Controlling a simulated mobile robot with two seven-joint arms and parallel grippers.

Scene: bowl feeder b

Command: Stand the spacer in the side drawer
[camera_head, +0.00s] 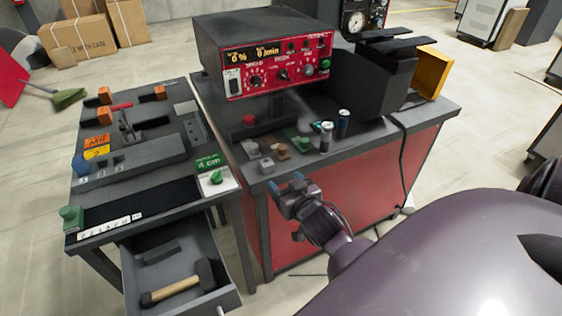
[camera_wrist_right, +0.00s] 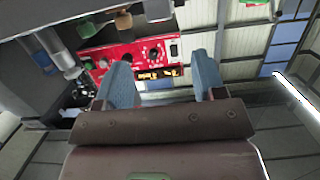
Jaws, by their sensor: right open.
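An open grey drawer (camera_head: 215,300) sticks out under the left workbench. In it lie a wooden-handled hammer (camera_head: 180,286) and a dark flat block (camera_head: 162,251). I cannot tell which thing is the spacer; two small upright metallic cylinders, one (camera_head: 327,136) in front of the other (camera_head: 343,123), stand on the red bench's top. My right gripper (camera_head: 290,188) is open and empty, in front of the red bench's near edge, apart from the cylinders and the drawer. In the right wrist view its blue fingers (camera_wrist_right: 163,78) are spread with nothing between them. My left gripper is out of view.
The red bench (camera_head: 330,220) carries a control box (camera_head: 265,50), a black hopper (camera_head: 380,75) and small knobs and switches along its front. The left workbench (camera_head: 180,205) holds orange clamps and a green knob.

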